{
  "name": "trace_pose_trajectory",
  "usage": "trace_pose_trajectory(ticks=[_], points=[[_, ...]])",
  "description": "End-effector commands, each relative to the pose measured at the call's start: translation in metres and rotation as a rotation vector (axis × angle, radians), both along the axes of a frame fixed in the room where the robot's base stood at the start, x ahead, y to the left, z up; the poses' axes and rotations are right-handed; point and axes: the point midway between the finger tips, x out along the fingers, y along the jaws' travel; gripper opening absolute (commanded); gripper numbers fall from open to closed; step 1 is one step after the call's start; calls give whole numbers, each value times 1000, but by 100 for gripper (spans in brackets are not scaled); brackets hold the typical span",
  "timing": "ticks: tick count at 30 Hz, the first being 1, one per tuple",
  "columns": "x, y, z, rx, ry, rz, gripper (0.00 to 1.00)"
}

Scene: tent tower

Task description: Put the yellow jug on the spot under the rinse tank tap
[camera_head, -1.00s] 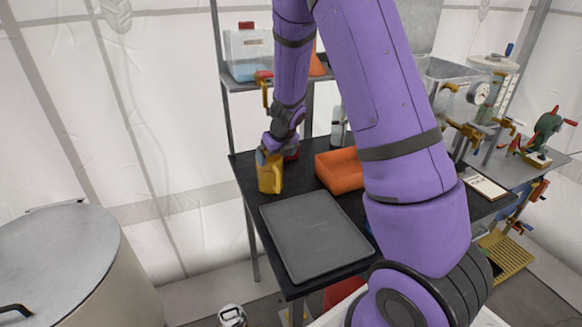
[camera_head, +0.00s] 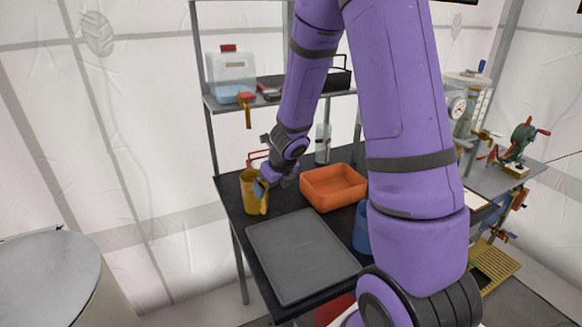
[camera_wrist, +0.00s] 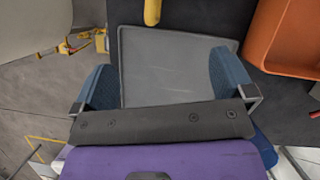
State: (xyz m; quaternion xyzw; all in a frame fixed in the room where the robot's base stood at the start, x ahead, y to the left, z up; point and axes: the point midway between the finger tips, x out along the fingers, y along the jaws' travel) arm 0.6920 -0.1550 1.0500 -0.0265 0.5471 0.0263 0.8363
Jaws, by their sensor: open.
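The yellow jug (camera_head: 250,193) stands upright on the dark table near its back left corner. My gripper (camera_head: 262,186) is close on its right, partly in front of it. In the wrist view my gripper (camera_wrist: 162,62) is open, with nothing between its two blue fingers. A yellow piece, probably the jug's handle (camera_wrist: 152,11), shows beyond the fingertips, apart from them. A clear tank (camera_head: 231,77) with blue liquid and a red cap sits on the shelf. Its tap (camera_head: 247,108) hangs over the shelf edge, above the jug in the picture. I cannot tell whether the jug is exactly beneath it.
A grey tray (camera_head: 303,255) lies in front of the jug. An orange bin (camera_head: 333,188) stands to the right of my gripper, with a blue container (camera_head: 361,228) partly hidden by my arm. The shelf (camera_head: 280,101) overhangs the table's back.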

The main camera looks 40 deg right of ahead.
Motion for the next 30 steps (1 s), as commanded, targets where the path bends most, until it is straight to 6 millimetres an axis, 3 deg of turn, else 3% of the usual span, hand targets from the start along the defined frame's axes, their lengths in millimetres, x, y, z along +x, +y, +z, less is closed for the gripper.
trace_pose_trajectory(ticks=[7, 14, 21, 30], points=[[-5, 37, 71, -116, -133, 460, 100], [-32, 72, 135, -292, -244, 949, 100], [-79, 99, 187, -514, -318, 1437, 100], [-151, 113, 231, -830, -321, 2010, 100]])
